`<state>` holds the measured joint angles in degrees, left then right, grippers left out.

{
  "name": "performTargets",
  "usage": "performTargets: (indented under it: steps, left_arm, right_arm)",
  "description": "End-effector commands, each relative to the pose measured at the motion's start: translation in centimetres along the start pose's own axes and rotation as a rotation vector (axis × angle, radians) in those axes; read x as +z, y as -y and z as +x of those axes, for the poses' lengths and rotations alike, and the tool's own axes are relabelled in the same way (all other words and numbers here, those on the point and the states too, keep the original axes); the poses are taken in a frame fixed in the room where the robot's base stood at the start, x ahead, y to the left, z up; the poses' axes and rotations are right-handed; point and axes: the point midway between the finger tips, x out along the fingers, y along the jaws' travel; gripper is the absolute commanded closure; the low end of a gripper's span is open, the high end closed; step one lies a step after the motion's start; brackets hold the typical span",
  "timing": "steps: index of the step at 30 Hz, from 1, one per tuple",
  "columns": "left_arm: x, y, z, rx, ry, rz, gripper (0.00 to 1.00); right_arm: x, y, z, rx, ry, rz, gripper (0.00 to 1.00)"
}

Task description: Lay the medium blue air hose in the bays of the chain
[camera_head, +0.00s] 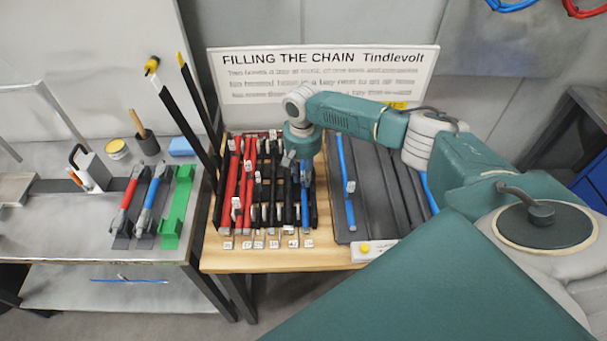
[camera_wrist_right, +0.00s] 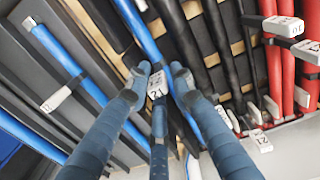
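The chain (camera_head: 223,229) lies on the wooden table, with red and black hoses in its bays. A blue hose (camera_head: 305,206) lies along its right side; it also shows in the right wrist view (camera_wrist_right: 134,22). My right gripper (camera_head: 302,166) is over this hose, pointing down. In the right wrist view its fingertips (camera_wrist_right: 160,76) are close on both sides of a white tag (camera_wrist_right: 157,92) at the hose; whether they press on it I cannot tell. Another blue hose (camera_head: 341,160) with a white tag lies on the grey rack (camera_head: 367,200). My left gripper is not in view.
Another blue hose (camera_head: 428,190) lies at the rack's right, partly behind my arm. A sign (camera_head: 325,75) stands behind the table. The left bench holds a green bracket (camera_head: 177,208), red and blue-handled tools and a yellow tin (camera_head: 116,149). Tall black bars (camera_head: 180,118) rise left of the chain.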

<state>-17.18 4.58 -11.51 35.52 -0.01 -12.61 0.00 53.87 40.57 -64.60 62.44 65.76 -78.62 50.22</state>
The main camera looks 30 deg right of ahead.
Motion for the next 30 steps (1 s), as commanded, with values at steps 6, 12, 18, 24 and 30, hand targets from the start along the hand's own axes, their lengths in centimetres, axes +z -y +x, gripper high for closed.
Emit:
performTargets:
  steps: [6, 12, 18, 24, 30]
  left_arm:
    - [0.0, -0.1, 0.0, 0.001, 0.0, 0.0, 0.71]
    - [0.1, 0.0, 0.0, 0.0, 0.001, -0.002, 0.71]
    - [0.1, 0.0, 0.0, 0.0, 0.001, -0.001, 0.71]
    - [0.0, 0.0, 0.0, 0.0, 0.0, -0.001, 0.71]
    - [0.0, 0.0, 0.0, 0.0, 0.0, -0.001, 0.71]
  right_arm:
    - [0.0, -0.1, 0.0, 0.001, 0.0, 0.001, 0.66]
    - [0.0, -0.1, -0.5, 0.002, 0.001, 0.001, 0.66]
    - [-0.1, 0.0, -3.8, -0.001, -0.002, 0.0, 0.66]
    - [-0.1, 0.1, -8.2, -0.002, -0.003, 0.0, 0.66]
    - [0.0, 0.1, -11.1, -0.001, -0.001, -0.001, 0.66]
